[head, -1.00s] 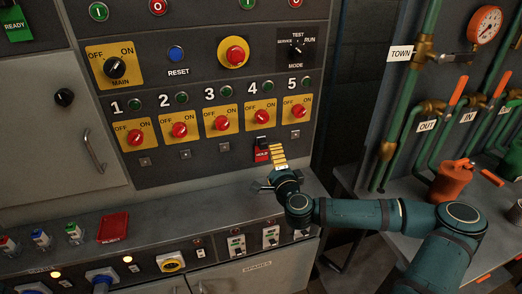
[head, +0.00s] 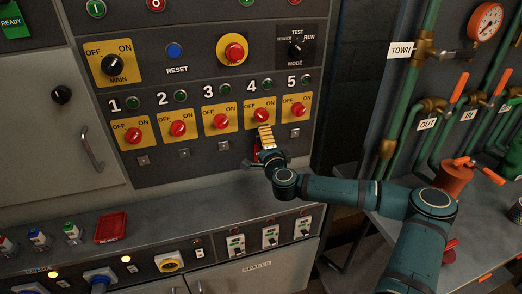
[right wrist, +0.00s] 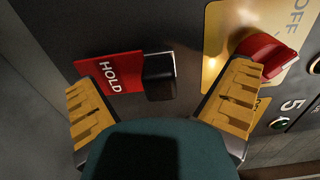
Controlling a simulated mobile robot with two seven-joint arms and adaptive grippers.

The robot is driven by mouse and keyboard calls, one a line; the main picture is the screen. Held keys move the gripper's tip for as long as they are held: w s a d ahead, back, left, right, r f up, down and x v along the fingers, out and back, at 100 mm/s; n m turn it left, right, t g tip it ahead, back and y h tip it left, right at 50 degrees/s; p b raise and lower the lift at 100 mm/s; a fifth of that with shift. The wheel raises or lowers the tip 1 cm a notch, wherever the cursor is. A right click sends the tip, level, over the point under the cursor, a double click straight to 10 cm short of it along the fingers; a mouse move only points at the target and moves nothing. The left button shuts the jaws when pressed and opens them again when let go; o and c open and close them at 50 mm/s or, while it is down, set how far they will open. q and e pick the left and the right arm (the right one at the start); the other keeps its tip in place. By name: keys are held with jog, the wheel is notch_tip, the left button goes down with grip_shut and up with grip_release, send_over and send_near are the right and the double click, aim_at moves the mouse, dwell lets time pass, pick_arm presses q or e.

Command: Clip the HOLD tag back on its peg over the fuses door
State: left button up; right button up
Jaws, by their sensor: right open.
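The red HOLD tag (right wrist: 108,74) is against the dark panel in the right wrist view, joined to a black block-shaped clip (right wrist: 160,76). In the head view it is at the panel below switch 4, mostly hidden by my right gripper (head: 265,138). The right gripper is open. Its yellow-padded fingers stand on either side of the clip, apart from it as far as I can see. The grey cabinet door (head: 40,130) with a handle is at the left; no FUSES label is readable. The peg is not clearly seen. My left gripper is not in view.
A red switch knob (right wrist: 264,52) on its yellow plate is close to the right finger. A row of similar switches runs left along the panel. A grey ledge (head: 180,225) juts out below, with a red tray (head: 111,227). Green pipes (head: 400,110) stand at the right.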

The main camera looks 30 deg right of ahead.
jog(key=shift+w, duration=0.15)
jog(key=shift+f, duration=0.3)
dwell(0.5)
jog(key=shift+f+b, duration=0.35)
jog(key=shift+b, duration=0.1)
jog(key=shift+f, duration=0.15)
dwell(0.5)
jog(key=c, duration=1.7)
jog(key=shift+s, duration=0.2)
grip_shut()
jog(key=shift+w+f, duration=0.15)
